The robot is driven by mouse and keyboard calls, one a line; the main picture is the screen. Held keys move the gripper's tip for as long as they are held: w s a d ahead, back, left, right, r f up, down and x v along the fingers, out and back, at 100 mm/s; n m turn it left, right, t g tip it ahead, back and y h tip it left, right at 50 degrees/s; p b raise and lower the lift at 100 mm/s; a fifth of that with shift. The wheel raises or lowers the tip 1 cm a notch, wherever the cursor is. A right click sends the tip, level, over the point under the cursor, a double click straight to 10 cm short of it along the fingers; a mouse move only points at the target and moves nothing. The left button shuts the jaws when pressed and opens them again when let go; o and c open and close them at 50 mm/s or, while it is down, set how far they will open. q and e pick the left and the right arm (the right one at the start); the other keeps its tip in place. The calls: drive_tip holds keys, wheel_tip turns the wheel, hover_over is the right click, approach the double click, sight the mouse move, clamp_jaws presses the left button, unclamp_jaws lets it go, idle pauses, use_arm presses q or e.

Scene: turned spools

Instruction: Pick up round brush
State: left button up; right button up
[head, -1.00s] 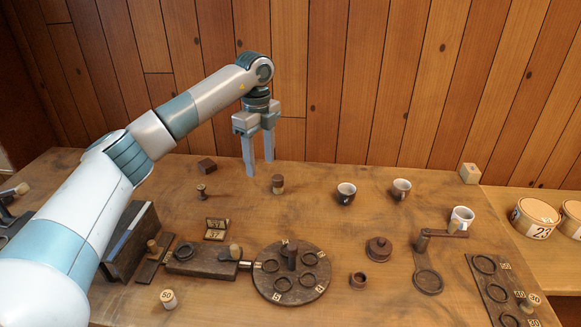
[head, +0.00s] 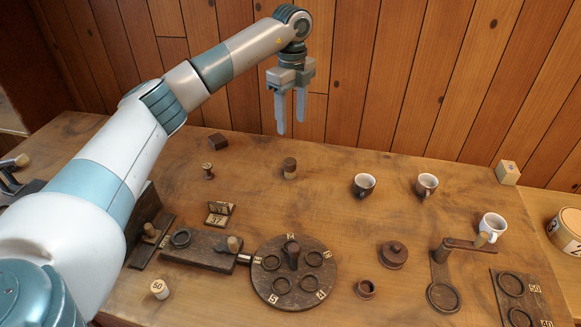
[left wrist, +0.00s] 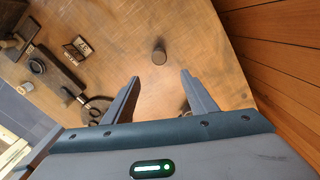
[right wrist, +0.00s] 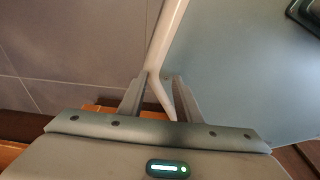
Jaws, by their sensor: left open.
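A small round brush (head: 290,167), a short cylinder with a dark upper part and a lighter base, stands upright at the back middle of the table. It shows as a dark round top in the left wrist view (left wrist: 159,56), in line with the gap between the fingers and beyond their tips. My left gripper (head: 291,125) is open and empty, pointing down above the brush, apart from it. Its fingers also show in the left wrist view (left wrist: 160,77). My right gripper (right wrist: 160,77) shows its fingers apart, away from the table items, with a pale rod seen behind them.
A dark block (head: 218,142) and a small spool (head: 208,171) stand left of the brush. Dark-and-white cups (head: 364,186) stand to its right. A round tray with rings (head: 262,290) lies in front. The wood wall (head: 400,70) rises behind.

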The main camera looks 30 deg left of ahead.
use_arm(q)
drive_tip(key=f, duration=0.1)
drive_tip(key=p, duration=0.4)
approach(291, 161)
wheel_tip(291, 161, down, 6)
drive_tip(key=shift+d, duration=0.1)
drive_tip(key=shift+f, duration=0.45)
use_arm(e)
drive_tip(key=shift+g, duration=0.5)
drive_tip(key=r, duration=0.1)
drive_tip(key=s+d+r, duration=0.1)
drive_tip(key=s+r, duration=0.1)
drive_tip(key=shift+s+d+r, duration=0.15)
drive_tip(key=shift+s+r, duration=0.1)
drive_tip(key=shift+r, duration=0.1)
use_arm(q)
drive_tip(key=shift+p, duration=0.3)
use_arm(e)
drive_tip(key=shift+s+r, duration=0.1)
